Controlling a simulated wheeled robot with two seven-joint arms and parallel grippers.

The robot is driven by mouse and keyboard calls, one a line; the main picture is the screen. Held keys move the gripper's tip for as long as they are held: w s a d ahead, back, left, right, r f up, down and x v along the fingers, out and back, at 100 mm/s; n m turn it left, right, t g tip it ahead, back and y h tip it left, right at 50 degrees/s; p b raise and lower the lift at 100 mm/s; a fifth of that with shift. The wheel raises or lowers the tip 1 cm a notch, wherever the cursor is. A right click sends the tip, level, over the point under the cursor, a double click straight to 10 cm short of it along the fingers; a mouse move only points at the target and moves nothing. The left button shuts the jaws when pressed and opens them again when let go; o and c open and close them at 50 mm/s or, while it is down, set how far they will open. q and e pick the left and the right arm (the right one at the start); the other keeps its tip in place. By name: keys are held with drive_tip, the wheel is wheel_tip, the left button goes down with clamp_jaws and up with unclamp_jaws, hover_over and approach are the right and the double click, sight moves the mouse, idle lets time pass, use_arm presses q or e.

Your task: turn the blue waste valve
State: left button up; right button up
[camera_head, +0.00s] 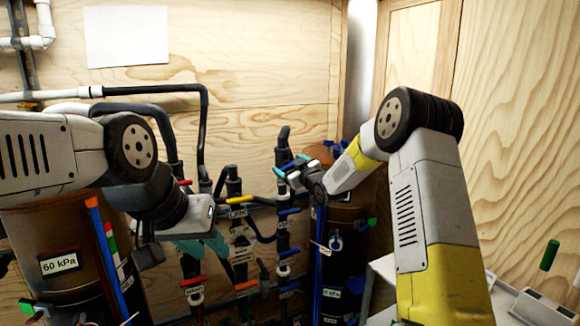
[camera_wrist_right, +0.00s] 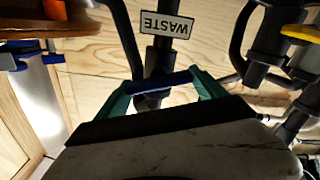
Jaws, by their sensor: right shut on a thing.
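The blue waste valve handle (camera_wrist_right: 162,83) is a short blue bar on a dark vertical pipe in the right wrist view. A white label reading WASTE (camera_wrist_right: 167,24) shows upside down beyond it. My right gripper (camera_wrist_right: 165,88) has its two teal fingers at the two ends of the bar and is shut on it. In the head view my right gripper (camera_head: 291,169) is at the upper part of the pipe, and the handle is small and partly covered there. My left gripper (camera_head: 203,246) has teal fingers in front of the pipes at left centre; its opening is unclear.
Several labelled pipes with red, yellow and blue handles stand close together around both grippers. A brown tank (camera_head: 52,242) marked 60 kPa stands at left, and another brown tank (camera_head: 345,262) at right. A plywood wall (camera_head: 260,60) closes the back.

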drive_tip(key=n, duration=0.3)
drive_tip(key=shift+a+n, duration=0.15)
drive_tip(key=shift+n, duration=0.25)
drive_tip(key=n, duration=0.3)
drive_tip(key=shift+s+f+n, duration=0.1)
drive_tip(key=shift+f+n, duration=0.05)
drive_tip(key=shift+n, duration=0.15)
drive_tip(key=n, duration=0.6)
drive_tip(key=shift+f, duration=0.15)
drive_tip(key=shift+n, duration=0.3)
drive_tip(key=o, duration=1.3)
drive_tip(key=v, duration=0.8)
